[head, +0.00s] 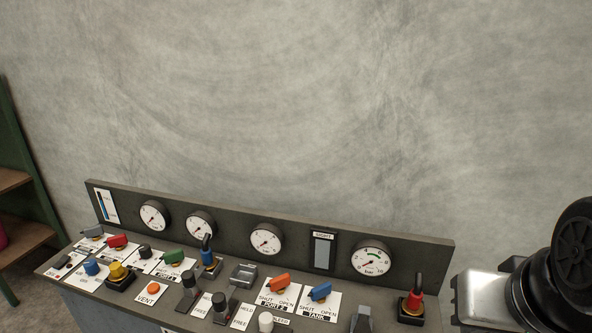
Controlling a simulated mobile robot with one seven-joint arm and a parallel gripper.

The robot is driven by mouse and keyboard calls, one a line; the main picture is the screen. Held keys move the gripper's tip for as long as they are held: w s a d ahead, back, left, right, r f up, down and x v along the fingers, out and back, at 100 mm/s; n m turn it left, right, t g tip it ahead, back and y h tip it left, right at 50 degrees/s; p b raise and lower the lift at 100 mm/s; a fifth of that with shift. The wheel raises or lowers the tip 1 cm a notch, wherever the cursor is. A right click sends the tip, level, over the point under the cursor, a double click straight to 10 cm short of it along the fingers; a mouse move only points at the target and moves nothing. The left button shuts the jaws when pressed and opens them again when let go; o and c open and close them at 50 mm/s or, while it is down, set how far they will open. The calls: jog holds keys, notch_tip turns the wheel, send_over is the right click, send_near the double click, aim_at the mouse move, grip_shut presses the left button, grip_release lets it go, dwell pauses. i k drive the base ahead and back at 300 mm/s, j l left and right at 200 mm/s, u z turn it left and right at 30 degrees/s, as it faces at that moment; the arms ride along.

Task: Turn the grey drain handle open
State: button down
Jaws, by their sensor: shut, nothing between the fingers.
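A grey handle (92,231) sits on a white label plate at the far left of the control panel, in the head view. Its label is too small to read, so I cannot confirm that it is the drain handle. Another grey lever-like part (362,319) stands at the panel's front right, cut by the lower picture edge. My gripper's fingers do not show in the head view. A black and silver body at the right edge appears to be part of my arm, clear of the left handle.
The sloping panel carries red (117,241), green (173,257), orange (279,284) and blue (320,291) handles, plus several knobs and switches close together. A red-topped lever (415,294) stands at right. Gauges (265,239) line the upright back. A green-framed shelf (20,185) stands at left.

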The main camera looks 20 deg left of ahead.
aim_at(95, 231)
jog(key=k+u, duration=0.1)
jog(key=u, duration=0.4)
jog(key=k+j+u, duration=0.1)
jog(key=u, duration=1.4)
jog(key=i+j+z, duration=0.1)
jog(key=z, duration=0.3)
jog(key=i+j+z, duration=0.1)
jog(key=z, duration=0.3)
jog(key=i+j+z, duration=0.2)
jog(key=j, duration=0.15)
jog(key=i+j+z, duration=0.2)
jog(key=j+z, duration=0.15)
jog(key=j, duration=0.35)
jog(key=i+j+z, duration=0.1)
jog(key=j, duration=0.25)
jog(key=i+j, duration=0.1)
jog(key=j, duration=0.3)
jog(key=i+j+z, duration=0.15)
jog(key=j, duration=0.2)
jog(key=i+j, duration=0.1)
jog(key=j, duration=0.45)
jog(key=i+j, duration=0.1)
jog(key=j, duration=0.95)
jog(key=i+j, duration=0.15)
jog(key=j, duration=0.4)
